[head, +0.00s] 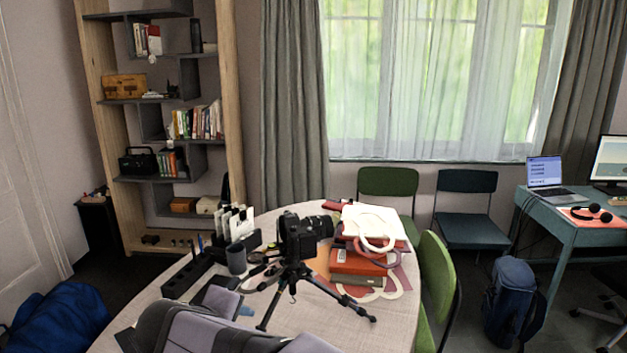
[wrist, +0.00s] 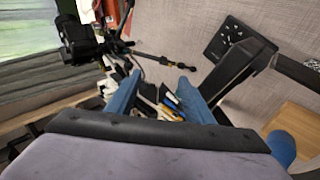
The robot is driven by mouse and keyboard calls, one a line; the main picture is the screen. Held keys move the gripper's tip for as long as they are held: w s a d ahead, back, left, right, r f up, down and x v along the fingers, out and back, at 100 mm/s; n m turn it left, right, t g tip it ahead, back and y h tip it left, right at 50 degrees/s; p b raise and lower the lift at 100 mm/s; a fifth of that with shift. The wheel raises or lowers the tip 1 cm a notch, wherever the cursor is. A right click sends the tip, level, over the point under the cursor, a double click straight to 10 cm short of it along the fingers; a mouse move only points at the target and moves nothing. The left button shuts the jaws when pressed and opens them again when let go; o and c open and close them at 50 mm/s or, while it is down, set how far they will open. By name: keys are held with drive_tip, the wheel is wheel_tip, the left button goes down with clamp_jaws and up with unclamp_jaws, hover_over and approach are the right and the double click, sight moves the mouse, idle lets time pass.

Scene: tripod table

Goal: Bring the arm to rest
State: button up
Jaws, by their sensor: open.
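My gripper (wrist: 160,79) shows in the wrist view as two blue fingers, spread apart. No object is held between them; the table items seen through the gap appear to lie beyond the tips. In the head view my grey arm (head: 205,335) reaches in low over the near edge of the round table (head: 150,322), and the fingers are mostly hidden. A black camera on a tripod (head: 296,240) stands upright on the table, just beyond my arm. It also shows in the wrist view (wrist: 80,45) at the upper left.
Right of the tripod is a stack of books (head: 358,262) with white headphones (head: 375,232) on top. Left of it are a dark mug (head: 236,259), a black organizer (head: 187,276) and upright white items. Green chairs (head: 436,275) stand close on the right.

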drive_tip(key=s+d+f+m+g+h+p, duration=0.1)
drive_tip(key=s+d+f+m+g, duration=0.2)
drive_tip(key=d, duration=0.8)
drive_tip(key=s+d+f+m+g+p, duration=0.25)
drive_tip(key=d+f, duration=0.25)
drive_tip(key=d, duration=0.6)
drive_tip(key=s+d+f+m+g+y+p, duration=0.1)
drive_tip(key=s+d+f+m+g+y, duration=0.1)
drive_tip(key=s+d+f+m, duration=0.3)
drive_tip(key=s+d+m+g, duration=0.1)
drive_tip(key=s+d+m, duration=0.3)
drive_tip(key=s, duration=0.4)
drive_tip(key=shift+s+d, duration=0.15)
